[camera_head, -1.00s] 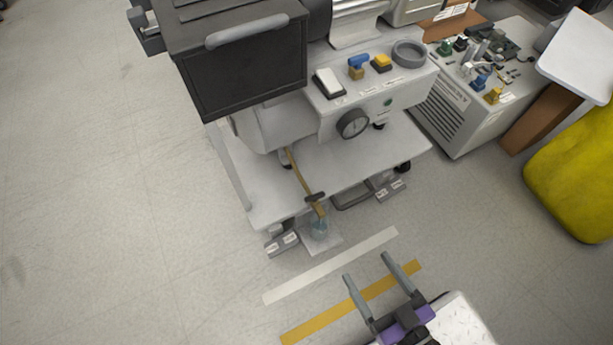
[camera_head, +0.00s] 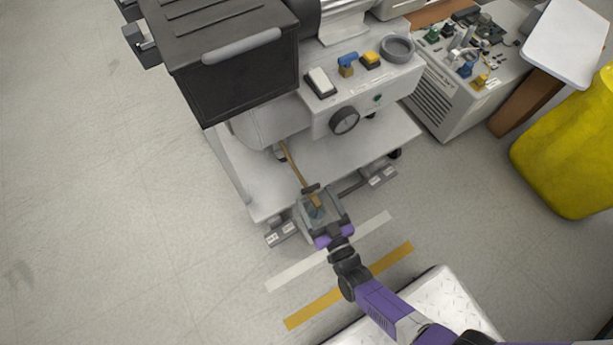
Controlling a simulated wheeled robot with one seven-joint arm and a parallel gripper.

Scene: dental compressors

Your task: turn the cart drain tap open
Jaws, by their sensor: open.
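The compressor cart (camera_head: 345,150) stands in the middle of the head view. A thin brass drain pipe (camera_head: 293,168) slopes down from under its tank past the front edge of the lower shelf. A small dark handle (camera_head: 311,188) sits across the lower end of the pipe; I take it to be the drain tap. My gripper (camera_head: 318,193) is open at this lower end, with its fingers on either side of the pipe. I cannot tell whether they touch the handle. The clear jar (camera_head: 315,214) below is partly hidden by my gripper.
The cart panel carries a white rocker switch (camera_head: 320,82), a blue-handled valve (camera_head: 347,62), a yellow knob (camera_head: 370,59) and a dark gauge (camera_head: 344,120). Grey pedals (camera_head: 281,234) stick out low at the front. A second compressor unit (camera_head: 450,110) and a yellow bin (camera_head: 570,150) stand right.

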